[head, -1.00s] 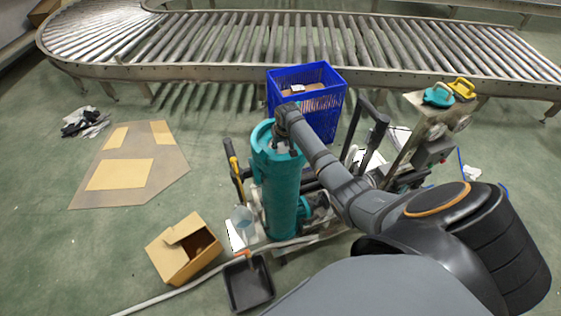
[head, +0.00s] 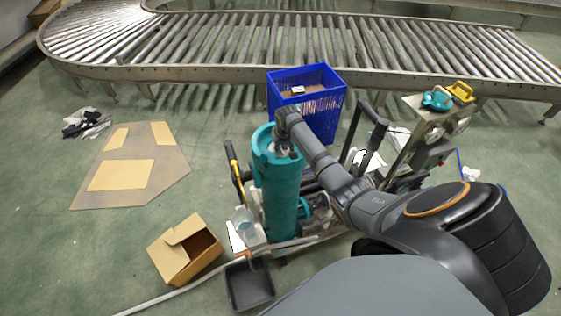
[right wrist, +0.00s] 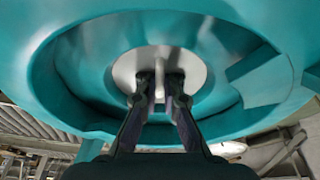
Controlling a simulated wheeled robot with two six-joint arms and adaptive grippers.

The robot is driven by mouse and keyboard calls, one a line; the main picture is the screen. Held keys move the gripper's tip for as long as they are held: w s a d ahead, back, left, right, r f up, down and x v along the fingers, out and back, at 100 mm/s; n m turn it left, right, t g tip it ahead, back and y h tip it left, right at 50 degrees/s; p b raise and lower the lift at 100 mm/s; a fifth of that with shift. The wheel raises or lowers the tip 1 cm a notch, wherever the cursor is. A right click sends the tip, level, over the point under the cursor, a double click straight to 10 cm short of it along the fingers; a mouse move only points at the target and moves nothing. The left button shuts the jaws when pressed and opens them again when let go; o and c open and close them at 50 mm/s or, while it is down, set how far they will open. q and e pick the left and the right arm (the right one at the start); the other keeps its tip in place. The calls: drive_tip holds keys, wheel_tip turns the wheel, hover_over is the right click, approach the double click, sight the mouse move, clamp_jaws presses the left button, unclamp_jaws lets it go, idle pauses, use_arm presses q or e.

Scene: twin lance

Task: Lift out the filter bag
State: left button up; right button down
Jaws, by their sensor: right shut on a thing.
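A teal upright filter housing (head: 281,195) stands open at the top on a cart in the head view. My right gripper (head: 283,150) points down into its mouth. In the right wrist view, the teal rim of the housing (right wrist: 60,80) surrounds a pale grey round piece (right wrist: 125,70) inside. My right gripper (right wrist: 160,90) is shut on a thin upright part, perhaps a handle, at the middle of that piece. I cannot tell whether this piece belongs to the filter bag; no bag cloth shows. My left gripper is not in view.
A blue crate (head: 331,110) stands behind the housing, before a roller conveyor (head: 220,45). An open cardboard box (head: 170,262) and a black tray (head: 249,287) lie in front. A flat cardboard sheet (head: 168,180) lies at left. Teal and yellow items sit at right.

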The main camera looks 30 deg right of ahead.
wheel_tip(320, 180, up, 8)
drive_tip(key=p, duration=0.6)
drive_tip(key=shift+w+f+p, duration=0.1)
drive_tip(key=shift+p, duration=0.3)
drive_tip(key=shift+d+r+p, duration=0.1)
drive_tip(key=shift+r+p, duration=0.3)
drive_tip(key=shift+r, duration=0.5)
wheel_tip(320, 180, up, 11)
drive_tip(key=shift+r, duration=0.1)
wheel_tip(320, 180, up, 11)
drive_tip(key=shift+r, duration=0.2)
